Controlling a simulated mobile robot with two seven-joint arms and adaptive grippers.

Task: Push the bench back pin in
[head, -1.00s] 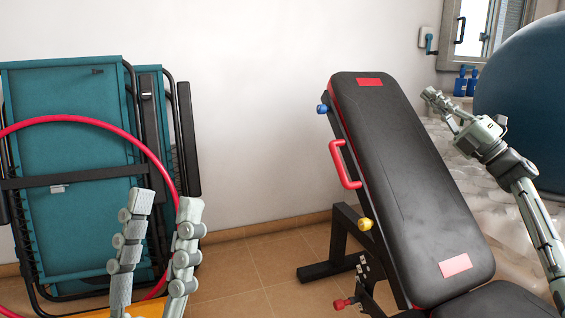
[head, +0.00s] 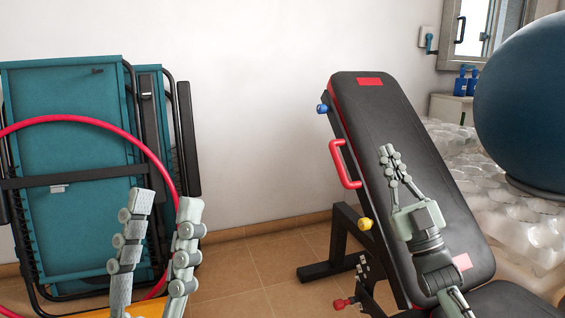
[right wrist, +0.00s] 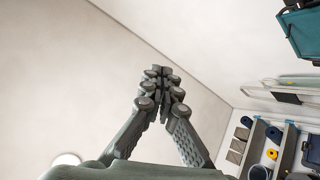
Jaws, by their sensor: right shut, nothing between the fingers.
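The black bench back (head: 395,130) leans upright and tilted, with red edging and a red handle (head: 345,165) on its left side. A yellow knob (head: 365,223) sits low on that side, a blue knob (head: 322,108) near the top and a red knob (head: 341,303) on the frame below. I cannot tell which is the pin. My right gripper (head: 388,151) is shut and empty in front of the backrest, right of the yellow knob. It also shows shut in the right wrist view (right wrist: 163,72). My left gripper (head: 166,199) is open and empty, well left of the bench.
Folded teal loungers (head: 70,170) and a pink-red hoop (head: 75,119) stand at the left. The black bench seat (head: 505,300) is at lower right. A big blue ball (head: 525,105) and translucent wrapping (head: 520,225) lie to the right. Tiled floor (head: 250,270) left of the bench is clear.

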